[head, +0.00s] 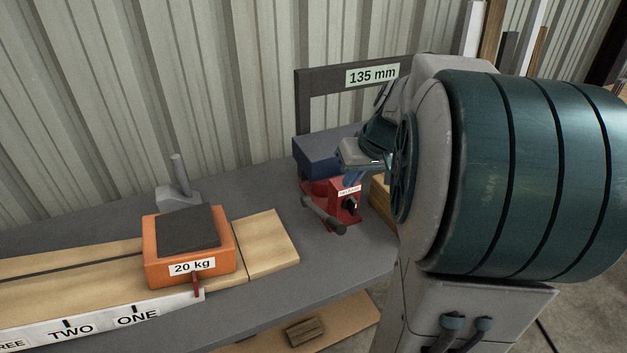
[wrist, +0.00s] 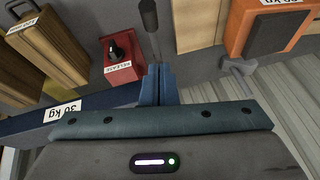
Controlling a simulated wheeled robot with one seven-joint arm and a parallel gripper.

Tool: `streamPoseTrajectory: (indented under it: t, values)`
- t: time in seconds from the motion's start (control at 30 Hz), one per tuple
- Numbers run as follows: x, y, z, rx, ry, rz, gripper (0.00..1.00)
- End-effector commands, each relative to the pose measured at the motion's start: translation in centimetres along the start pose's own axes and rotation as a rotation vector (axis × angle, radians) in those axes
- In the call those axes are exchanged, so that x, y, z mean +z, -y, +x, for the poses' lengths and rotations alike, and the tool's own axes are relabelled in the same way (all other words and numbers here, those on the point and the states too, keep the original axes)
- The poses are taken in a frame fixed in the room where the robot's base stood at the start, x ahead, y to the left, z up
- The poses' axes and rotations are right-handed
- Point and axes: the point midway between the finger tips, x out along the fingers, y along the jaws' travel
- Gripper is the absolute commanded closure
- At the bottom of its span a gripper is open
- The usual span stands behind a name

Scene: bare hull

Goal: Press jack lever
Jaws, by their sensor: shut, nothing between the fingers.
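The red jack (head: 322,188) stands on the grey bench under a blue weight (head: 316,156). Its grey lever (head: 324,215) sticks out at the front, low and slanting. In the wrist view the lever (wrist: 149,18) runs from the top edge down to behind my fingertips. The jack's red release box (wrist: 122,72), with a black knob, is left of them. My gripper (wrist: 157,70) is shut and empty, its blue fingers together over the lever's inner end; I cannot tell whether they touch it. In the head view my gripper (head: 352,178) is above the jack, partly hidden by my arm.
A dark frame with a 135 mm sign (head: 372,75) stands behind the jack. An orange 20 kg weight (head: 190,258) sits on a wooden beam to the left. Wooden blocks (wrist: 48,48) are beside the jack. Bare bench lies between beam and jack.

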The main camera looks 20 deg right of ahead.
Motion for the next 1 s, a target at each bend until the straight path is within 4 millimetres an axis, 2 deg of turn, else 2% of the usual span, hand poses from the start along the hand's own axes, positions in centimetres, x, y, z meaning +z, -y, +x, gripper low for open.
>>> streamPoseTrajectory:
  t: [0.03, 0.13, 0.57, 0.77, 1.0]
  values:
    - [-0.5, -0.9, -0.2, 0.001, -0.007, 0.004, 1.00]
    - [-1.0, -1.7, -0.3, 0.000, -0.018, 0.001, 1.00]
    - [-1.0, -1.7, 0.3, -0.001, -0.017, -0.001, 1.00]
    - [-1.0, -1.6, 3.4, -0.003, -0.013, 0.000, 1.00]
    - [-1.1, -1.6, 8.6, -0.002, -0.014, 0.000, 1.00]
